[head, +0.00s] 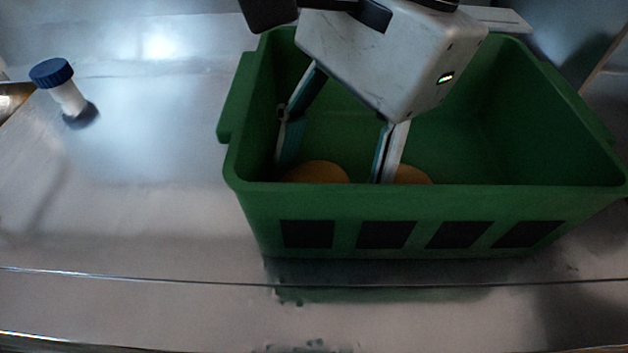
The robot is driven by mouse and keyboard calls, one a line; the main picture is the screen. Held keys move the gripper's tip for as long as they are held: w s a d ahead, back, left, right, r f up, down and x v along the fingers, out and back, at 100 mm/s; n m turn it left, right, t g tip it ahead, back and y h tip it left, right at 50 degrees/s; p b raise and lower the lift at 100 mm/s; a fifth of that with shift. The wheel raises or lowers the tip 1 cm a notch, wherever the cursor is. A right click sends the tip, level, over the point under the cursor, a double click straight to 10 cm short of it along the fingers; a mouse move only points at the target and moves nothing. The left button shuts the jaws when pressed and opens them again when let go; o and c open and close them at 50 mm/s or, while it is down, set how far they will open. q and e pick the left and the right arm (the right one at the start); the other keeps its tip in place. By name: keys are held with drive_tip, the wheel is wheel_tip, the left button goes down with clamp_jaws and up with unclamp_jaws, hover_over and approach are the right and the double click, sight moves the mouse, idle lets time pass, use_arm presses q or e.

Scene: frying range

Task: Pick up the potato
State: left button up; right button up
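Two rounded orange-brown potatoes lie low in the green crate, their lower parts hidden behind its front wall. The left potato (318,172) shows between the fingers of my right gripper (336,165). The other potato (413,175) shows just right of the right-hand finger. The gripper reaches down into the crate from the top of the picture, with its fingers spread wide apart. Its fingertips pass behind the front rim, so I cannot tell whether they touch either potato. My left gripper is not in view.
The green crate (400,205) has high walls close around the gripper and stands on a shiny metal counter (150,215). A white shaker with a blue cap (66,92) stands at the upper left. The counter between them is clear.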

drive_tip(key=shift+s, duration=0.1)
drive_tip(key=c, duration=1.3)
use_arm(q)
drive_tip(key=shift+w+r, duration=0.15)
use_arm(e)
drive_tip(key=shift+o, duration=0.2)
drive_tip(key=shift+r, duration=0.1)
